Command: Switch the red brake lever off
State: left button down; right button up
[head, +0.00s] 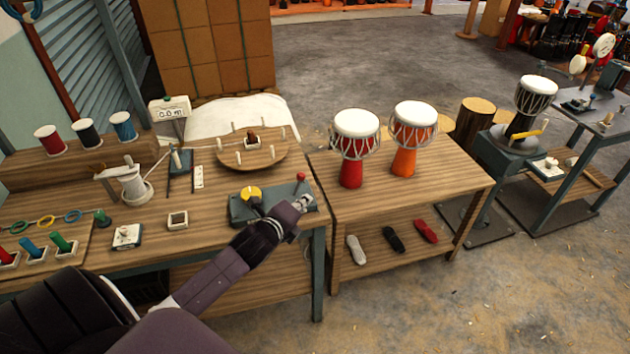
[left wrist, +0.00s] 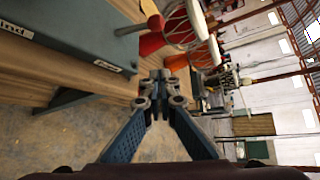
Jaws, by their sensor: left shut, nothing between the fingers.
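The red brake lever (head: 300,178) stands at the right end of a blue-grey box (head: 238,212) on the workbench. It has a red ball knob on a short shaft. In the left wrist view, which is turned sideways, its red knob (left wrist: 156,22) and shaft show at the top, with a small label on the box side below. My left gripper (head: 303,203) is shut and empty, just in front of the lever and close to the box's right end. It appears apart from the lever. The shut fingers (left wrist: 161,88) also show in the left wrist view. My right gripper is not in view.
A yellow knob (head: 250,192) sits on the same box, left of the lever. A round wooden board (head: 274,156) with pegs lies behind. A lower table (head: 450,165) with a red drum (head: 352,172) and an orange drum (head: 404,161) stands to the right.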

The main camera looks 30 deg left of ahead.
aim_at(298, 185)
pick_arm(q)
jog(key=p+x, duration=0.1)
jog(key=x, duration=0.9)
jog(key=shift+s+a+r+p, duration=0.2)
jog(key=shift+a+r+p, duration=0.2)
jog(key=shift+a, duration=0.2)
jog(key=shift+s+a+r+p, duration=0.2)
jog(key=shift+a+r+p, duration=0.1)
jog(key=shift+a+p, duration=0.2)
jog(key=shift+s+a+r, duration=0.3)
jog(key=shift+a, duration=0.35)
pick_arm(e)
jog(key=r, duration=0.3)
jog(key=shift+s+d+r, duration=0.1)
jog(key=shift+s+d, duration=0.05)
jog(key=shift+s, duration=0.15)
pick_arm(q)
jog(key=shift+f, duration=0.1)
